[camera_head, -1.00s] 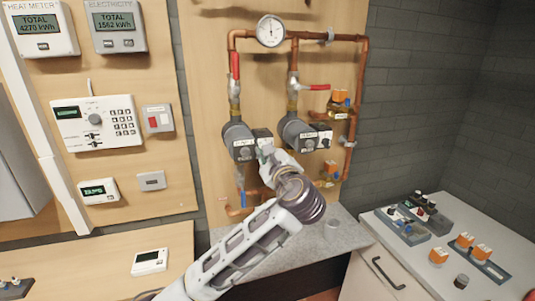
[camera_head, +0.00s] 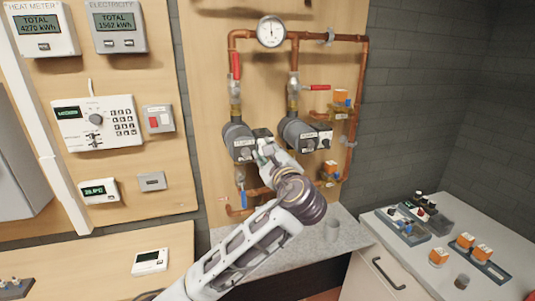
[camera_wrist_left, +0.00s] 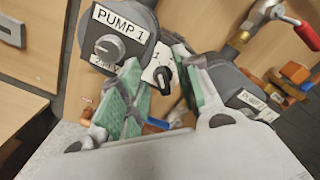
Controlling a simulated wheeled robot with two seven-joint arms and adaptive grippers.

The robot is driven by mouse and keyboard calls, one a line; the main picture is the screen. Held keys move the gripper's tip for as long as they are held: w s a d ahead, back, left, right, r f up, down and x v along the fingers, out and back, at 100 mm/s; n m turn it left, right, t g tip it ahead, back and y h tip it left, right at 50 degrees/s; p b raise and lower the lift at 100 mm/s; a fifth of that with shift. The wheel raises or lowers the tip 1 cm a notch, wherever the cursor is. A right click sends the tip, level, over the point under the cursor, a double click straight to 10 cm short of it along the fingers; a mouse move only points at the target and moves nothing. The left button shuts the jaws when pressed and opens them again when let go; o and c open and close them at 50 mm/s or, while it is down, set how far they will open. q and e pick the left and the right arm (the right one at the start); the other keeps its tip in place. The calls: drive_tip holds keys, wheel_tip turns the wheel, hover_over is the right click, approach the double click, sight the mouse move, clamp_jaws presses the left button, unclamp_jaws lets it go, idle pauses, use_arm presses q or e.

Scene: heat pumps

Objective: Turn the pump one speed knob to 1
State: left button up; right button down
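Pump 1 (camera_head: 238,138) is a dark round pump on the left copper pipe. In the left wrist view its "PUMP 1" label (camera_wrist_left: 123,22) and a round grey dial (camera_wrist_left: 109,47) show. Beside the dial is a white plate with a black pointer knob (camera_wrist_left: 163,80); a digit 1 shows on the plate above it. My left gripper (camera_head: 266,151) is at the right side of pump 1. In the wrist view its green-padded fingers (camera_wrist_left: 158,88) are apart, one on each side of the black knob. Contact with the knob cannot be told. My right gripper is not in view.
Pump 2 (camera_head: 297,133) stands close to the right, with a red-handled valve (camera_head: 316,87) above it. A blue-handled valve (camera_head: 243,198) is below pump 1. Trays of parts are at right.

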use_arm(q)
drive_tip(key=v, duration=1.2)
drive_tip(key=shift+w, duration=0.1)
